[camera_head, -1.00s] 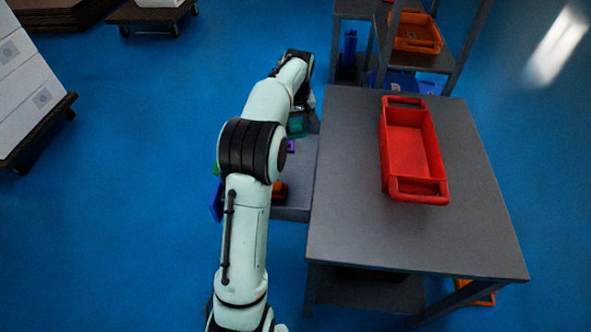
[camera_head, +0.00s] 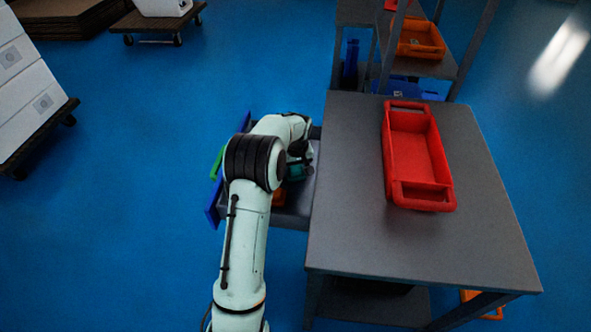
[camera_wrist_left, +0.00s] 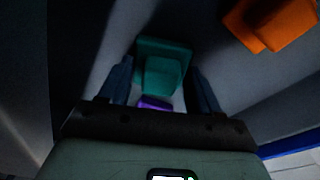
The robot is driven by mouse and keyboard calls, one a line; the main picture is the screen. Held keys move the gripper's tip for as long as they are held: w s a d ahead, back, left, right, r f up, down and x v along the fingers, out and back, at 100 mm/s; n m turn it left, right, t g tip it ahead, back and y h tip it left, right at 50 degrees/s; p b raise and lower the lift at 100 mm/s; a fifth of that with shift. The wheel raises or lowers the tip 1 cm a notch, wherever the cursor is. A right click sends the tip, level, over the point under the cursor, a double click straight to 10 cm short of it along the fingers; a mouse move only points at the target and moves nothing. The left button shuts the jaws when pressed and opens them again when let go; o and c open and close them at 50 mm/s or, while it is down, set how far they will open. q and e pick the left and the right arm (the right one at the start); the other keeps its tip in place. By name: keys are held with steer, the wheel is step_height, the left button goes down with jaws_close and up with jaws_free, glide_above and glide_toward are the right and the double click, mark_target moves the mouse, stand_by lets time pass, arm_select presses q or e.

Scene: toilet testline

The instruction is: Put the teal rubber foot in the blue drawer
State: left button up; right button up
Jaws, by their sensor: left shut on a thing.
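The teal rubber foot (camera_wrist_left: 163,70) is between the two fingers of my left gripper (camera_wrist_left: 160,82) in the wrist view, and the gripper is shut on it. In the head view the teal foot (camera_head: 299,171) shows just below my left wrist, beside the table's left edge. They are over an open grey drawer area with blue fronts (camera_head: 213,203) at the left. A blue edge (camera_wrist_left: 292,143) also shows in the wrist view. My arm hides much of the drawers, and I cannot tell whether the foot touches a drawer floor. My right gripper is not in view.
An orange block (camera_wrist_left: 272,24) and a purple piece (camera_wrist_left: 155,103) lie near the foot. A green drawer front (camera_head: 217,163) is between the blue fronts. A red tray (camera_head: 408,152) stands on the grey table (camera_head: 345,200). A shelf rack stands behind.

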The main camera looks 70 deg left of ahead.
mark_target(296, 177)
arm_select(q)
steer(key=shift+f, duration=0.1)
steer(key=shift+f, duration=0.15)
steer(key=o, duration=1.1)
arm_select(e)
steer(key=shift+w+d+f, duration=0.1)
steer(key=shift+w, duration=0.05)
arm_select(q)
steer(key=shift+r, duration=0.55)
steer(key=r, duration=0.3)
steer(key=d+r+p, duration=0.1)
steer(key=r, duration=0.3)
steer(key=d+r+p, duration=0.1)
steer(key=r, duration=0.3)
steer(key=shift+r, duration=0.1)
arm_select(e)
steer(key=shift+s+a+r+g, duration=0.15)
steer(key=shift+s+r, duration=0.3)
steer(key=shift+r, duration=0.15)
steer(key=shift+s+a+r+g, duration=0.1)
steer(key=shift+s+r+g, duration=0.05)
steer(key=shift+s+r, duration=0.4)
arm_select(q)
steer(key=shift+s, duration=0.1)
